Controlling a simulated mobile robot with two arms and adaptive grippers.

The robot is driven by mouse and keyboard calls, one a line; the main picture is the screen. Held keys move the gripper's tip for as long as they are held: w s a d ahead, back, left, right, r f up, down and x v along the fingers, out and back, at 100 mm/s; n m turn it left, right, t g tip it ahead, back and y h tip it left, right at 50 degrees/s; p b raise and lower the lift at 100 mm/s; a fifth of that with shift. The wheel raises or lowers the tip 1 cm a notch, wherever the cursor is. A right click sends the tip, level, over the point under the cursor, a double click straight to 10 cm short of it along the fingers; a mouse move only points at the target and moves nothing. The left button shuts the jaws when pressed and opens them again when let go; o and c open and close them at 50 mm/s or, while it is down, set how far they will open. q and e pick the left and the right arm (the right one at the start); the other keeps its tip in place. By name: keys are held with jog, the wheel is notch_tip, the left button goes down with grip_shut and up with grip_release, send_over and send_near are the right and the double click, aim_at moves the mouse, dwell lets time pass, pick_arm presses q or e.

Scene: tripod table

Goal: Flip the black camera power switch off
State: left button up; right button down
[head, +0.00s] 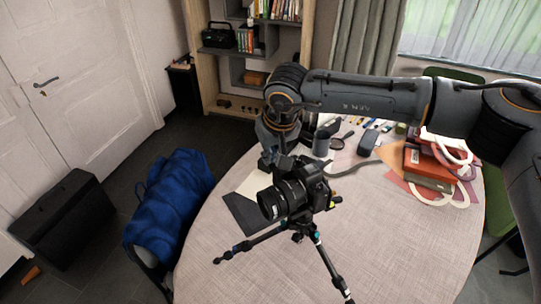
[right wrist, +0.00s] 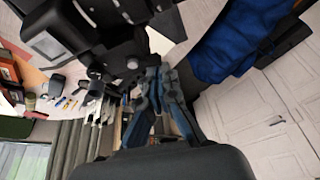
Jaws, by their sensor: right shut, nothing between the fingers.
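The black camera (head: 292,190) sits on a small tripod (head: 322,258) on the round table (head: 400,250), its lens pointing to the lower left. My right gripper (head: 268,163) is shut and empty, pointing down just behind the camera in the head view. In the right wrist view the gripper (right wrist: 158,72) has its fingers together close to the camera body (right wrist: 100,35). I cannot tell whether they touch it. The power switch is too small or hidden to make out, so its position does not show. My left gripper is in neither view.
Red books (head: 428,168) with pale straps lie at the table's right. A grey cylinder (head: 321,146), a magnifier and pens lie behind the camera. A dark flat item (head: 243,214) lies left of it.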

jog(key=shift+w+d, duration=0.1)
jog(key=shift+w, duration=0.05)
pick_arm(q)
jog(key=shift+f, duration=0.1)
pick_arm(e)
jog(key=shift+w+d, duration=0.3)
jog(key=shift+w, duration=0.3)
